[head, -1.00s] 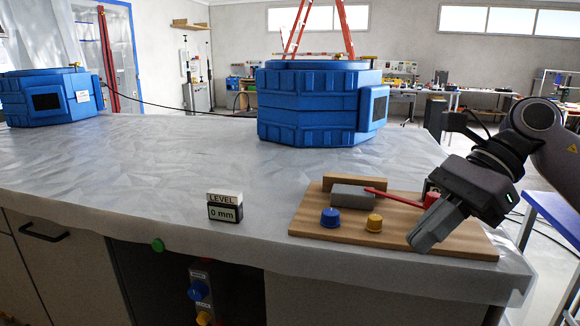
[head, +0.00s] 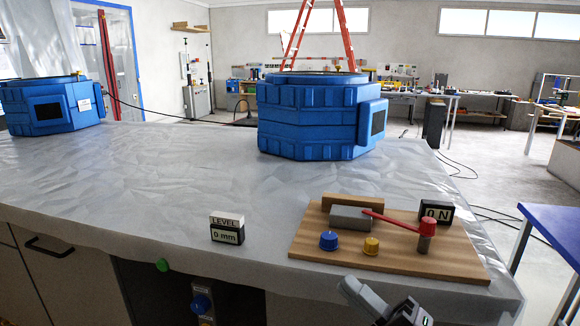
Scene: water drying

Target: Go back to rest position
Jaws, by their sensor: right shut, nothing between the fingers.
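My right gripper (head: 382,301) is shut and empty at the bottom edge of the head view, in front of the worktop's near edge and below the wooden board (head: 440,262). The board carries a grey block (head: 350,218) with a red-handled lever (head: 400,222), a blue knob (head: 328,240) and a yellow knob (head: 371,246). A small sign (head: 436,213) behind the red lever end reads ON. A level display (head: 227,230) reads 0 mm. My left gripper is not in view.
A blue octagonal tank (head: 305,115) stands at the back middle of the covered worktop (head: 140,180); another blue tank (head: 45,105) is at the far left. A blue-topped table (head: 555,228) stands at the right. The worktop's middle is clear.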

